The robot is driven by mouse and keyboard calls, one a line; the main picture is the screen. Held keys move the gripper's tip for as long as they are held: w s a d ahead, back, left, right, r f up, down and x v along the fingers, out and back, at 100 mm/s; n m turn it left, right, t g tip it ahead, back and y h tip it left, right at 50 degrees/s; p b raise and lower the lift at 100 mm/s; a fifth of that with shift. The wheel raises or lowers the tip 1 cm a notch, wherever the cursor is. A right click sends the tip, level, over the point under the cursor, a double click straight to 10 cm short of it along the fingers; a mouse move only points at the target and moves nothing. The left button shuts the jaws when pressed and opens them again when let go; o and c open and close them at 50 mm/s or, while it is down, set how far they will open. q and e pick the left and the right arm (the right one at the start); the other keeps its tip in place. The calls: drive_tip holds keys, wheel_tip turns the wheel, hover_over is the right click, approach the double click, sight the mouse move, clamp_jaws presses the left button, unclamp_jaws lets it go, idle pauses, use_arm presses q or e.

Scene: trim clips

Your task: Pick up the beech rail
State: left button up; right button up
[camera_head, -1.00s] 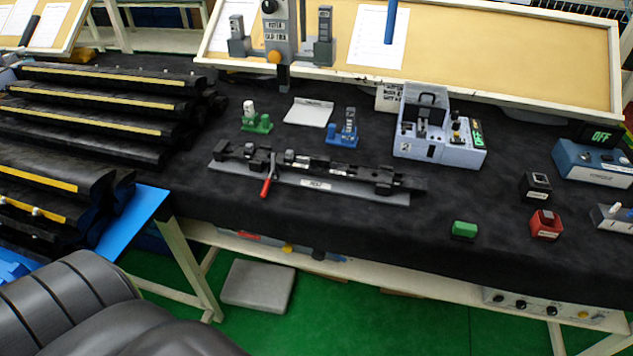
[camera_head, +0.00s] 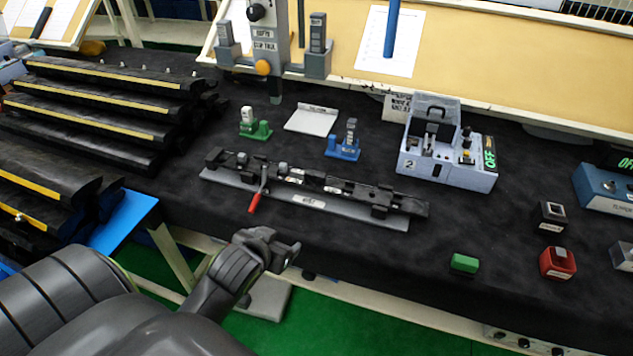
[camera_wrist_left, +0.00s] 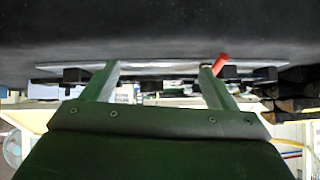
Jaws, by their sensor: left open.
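No rail of plain beech-coloured wood stands out in view, and I cannot tell which piece is the beech rail. Long black pieces with yellow strips (camera_head: 107,98) lie in rows at the left. A long dark fixture (camera_head: 318,182) on a grey base, with a red-handled lever (camera_head: 256,200), lies on the black-covered table. My left gripper (camera_head: 287,254) is at the table's front edge, in front of the fixture and apart from it. In the left wrist view its two fingers (camera_wrist_left: 160,68) are spread and empty, with the fixture beyond them. My right gripper is not in view.
A green holder (camera_head: 255,130), a blue holder (camera_head: 343,150) and a white plate (camera_head: 311,120) stand behind the fixture. A grey-blue box (camera_head: 445,165) stands further right. Green (camera_head: 464,263) and red (camera_head: 557,263) blocks sit near the front edge. Black cloth between them is clear.

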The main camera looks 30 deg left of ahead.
use_arm(q)
drive_tip(key=w+a+r+t, duration=0.1)
drive_tip(key=w+r+t, duration=0.2)
drive_tip(key=w+r, duration=0.4)
drive_tip(key=p, duration=0.2)
approach(315, 174)
drive_tip(key=shift+n, duration=0.3)
drive_tip(key=x, duration=0.5)
drive_tip(key=shift+f, duration=0.1)
drive_tip(key=shift+p+x, duration=0.45)
drive_tip(key=shift+x, duration=0.5)
drive_tip(key=shift+p+x, duration=0.35)
drive_tip(key=shift+x, duration=1.4)
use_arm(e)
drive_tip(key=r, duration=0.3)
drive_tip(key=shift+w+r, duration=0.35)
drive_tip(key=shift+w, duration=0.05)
use_arm(q)
drive_tip(key=shift+t, duration=0.3)
drive_tip(key=c, duration=1.3)
